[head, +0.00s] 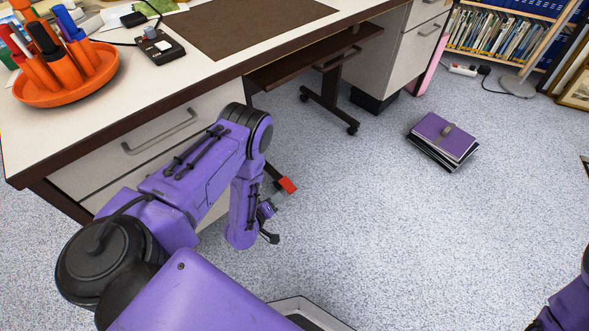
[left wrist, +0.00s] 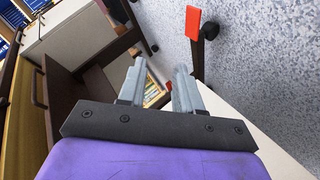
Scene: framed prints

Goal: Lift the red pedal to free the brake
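The red pedal (head: 287,185) is a small flat red block at the end of a dark bar, low over the floor by the desk, just right of my left forearm. In the left wrist view the pedal (left wrist: 193,24) is at the top, with a dark caster beside it. My left gripper (left wrist: 159,66) has two grey fingers with a clear gap and nothing between them. The pedal lies beyond the fingertips and a little to their right, apart from them. In the head view my left arm largely hides its gripper. My right gripper is out of view; only part of that arm shows at bottom right.
The white-topped desk (head: 215,62) stands close along my left arm. An orange pen holder (head: 68,92) and a small dark device (head: 155,47) sit on it. A purple binder (head: 443,137) lies on books on the floor. The speckled floor (head: 390,240) at centre right is clear.

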